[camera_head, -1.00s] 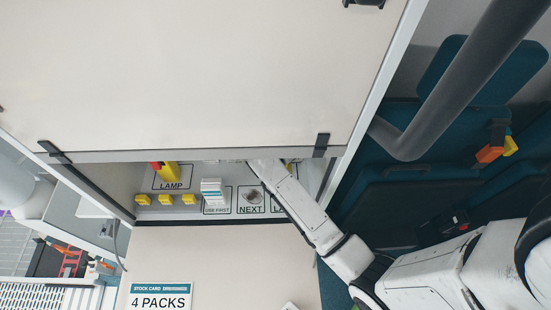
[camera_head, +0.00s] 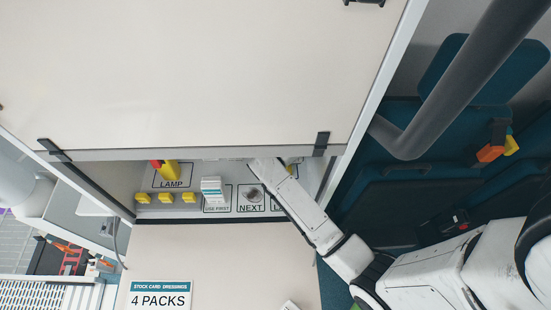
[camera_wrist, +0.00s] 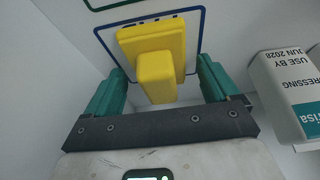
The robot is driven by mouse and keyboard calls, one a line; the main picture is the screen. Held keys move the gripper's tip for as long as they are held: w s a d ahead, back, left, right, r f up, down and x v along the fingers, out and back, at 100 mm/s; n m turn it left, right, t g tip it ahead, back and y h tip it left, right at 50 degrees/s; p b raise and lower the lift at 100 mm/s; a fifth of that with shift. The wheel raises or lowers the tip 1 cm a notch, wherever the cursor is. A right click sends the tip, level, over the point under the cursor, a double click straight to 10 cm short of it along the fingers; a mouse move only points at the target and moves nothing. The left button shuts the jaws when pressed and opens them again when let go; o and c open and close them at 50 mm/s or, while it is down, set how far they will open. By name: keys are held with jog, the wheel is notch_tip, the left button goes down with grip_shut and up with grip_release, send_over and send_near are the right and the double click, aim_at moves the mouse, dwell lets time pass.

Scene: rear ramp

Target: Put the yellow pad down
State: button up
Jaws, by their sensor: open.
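The yellow pad (camera_wrist: 155,50), a block with a raised yellow grip, rests against a white surface marked with a blue outline (camera_wrist: 103,35) in the wrist view. My gripper (camera_wrist: 160,88) has its green fingers apart, one on each side of the pad's grip, with a visible gap on both sides. In the head view my arm reaches into the shelf opening and its fingers are hidden there.
A white dressing pack (camera_wrist: 292,85) stands close to the right of my gripper. A large pale panel (camera_head: 200,75) overhangs the opening.

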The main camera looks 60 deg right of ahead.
jog(key=v, duration=0.5)
jog(key=shift+w+r, duration=0.1)
jog(key=shift+r, duration=0.15)
jog(key=s+a, duration=0.2)
jog(key=a, duration=0.1)
jog(key=s+a+b, duration=0.1)
jog(key=s+a, duration=0.4)
jog(key=a, duration=0.1)
jog(key=shift+s+a, duration=0.25)
jog(key=shift+a, duration=0.05)
jog(key=shift+w, duration=0.1)
